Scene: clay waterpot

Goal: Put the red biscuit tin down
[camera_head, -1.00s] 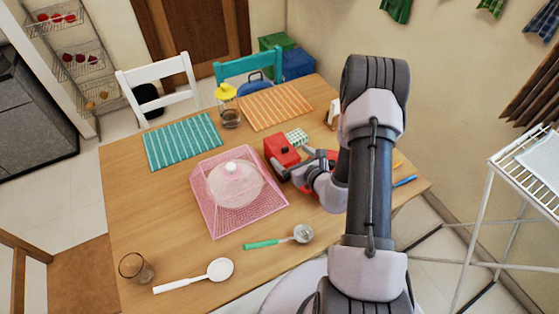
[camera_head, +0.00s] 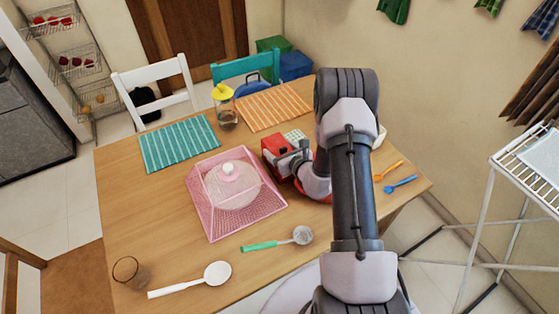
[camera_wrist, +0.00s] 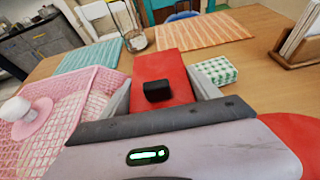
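The red biscuit tin (camera_head: 276,144) is a red box near the middle of the table, just right of the pink mesh cover. In the wrist view, the tin (camera_wrist: 165,68) has a black knob on top and lies between the two fingers of my gripper (camera_wrist: 163,88). The fingers appear to press against its sides. In the head view, my gripper (camera_head: 300,160) is at the tin's right side, partly hidden by my arm. The tin's underside is hidden, so I cannot tell whether it touches the table.
The pink mesh cover (camera_head: 212,210) is close on the left. A green-checked block (camera_wrist: 215,70) sits right of the tin. A yellow-lidded jar (camera_head: 226,115), teal mat (camera_head: 180,143) and orange mat (camera_head: 272,107) lie behind. Ladles (camera_head: 217,273) lie in front.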

